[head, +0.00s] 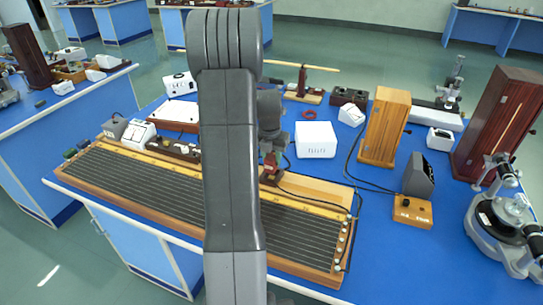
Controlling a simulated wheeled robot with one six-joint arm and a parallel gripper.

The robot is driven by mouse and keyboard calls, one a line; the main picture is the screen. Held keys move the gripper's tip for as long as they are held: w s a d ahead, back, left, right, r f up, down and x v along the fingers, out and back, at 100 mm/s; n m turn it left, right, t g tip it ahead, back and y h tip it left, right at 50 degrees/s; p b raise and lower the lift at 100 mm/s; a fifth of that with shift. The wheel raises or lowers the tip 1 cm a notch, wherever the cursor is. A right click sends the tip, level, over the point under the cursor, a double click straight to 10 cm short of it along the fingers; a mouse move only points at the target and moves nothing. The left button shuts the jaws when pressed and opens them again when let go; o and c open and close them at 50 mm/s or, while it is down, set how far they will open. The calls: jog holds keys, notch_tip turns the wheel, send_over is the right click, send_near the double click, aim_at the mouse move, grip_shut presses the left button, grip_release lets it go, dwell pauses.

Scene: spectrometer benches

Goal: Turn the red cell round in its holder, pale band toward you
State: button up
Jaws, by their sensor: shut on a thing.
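My gripper (270,153) shows just right of my own arm, pointing down over the blue bench. It is shut on the red cell (271,163), a small dark-red piece at its fingertips. A small reddish-brown block (270,178), perhaps the holder, is right below the cell. I cannot tell whether the cell is seated in it or held above it. The pale band cannot be made out at this size. My arm hides the area to the left of the gripper.
A long ribbed board (150,190) in a wooden frame runs along the front of the bench (375,235). A white box (316,140), a tall wooden box (386,127) and a grey meter (419,174) stand to the right. Dark cables lie near the gripper.

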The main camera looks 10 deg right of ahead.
jog(key=shift+f+b, duration=1)
jog(key=shift+f, duration=0.7)
jog(key=o, duration=1.1)
jog(key=shift+o, duration=0.2)
jog(key=r, duration=0.4)
jog(key=s+r, duration=0.1)
jog(key=r, duration=0.4)
jog(key=a+r, duration=0.1)
jog(key=r, duration=0.3)
jog(key=shift+s+r, duration=0.2)
jog(key=shift+r, duration=0.15)
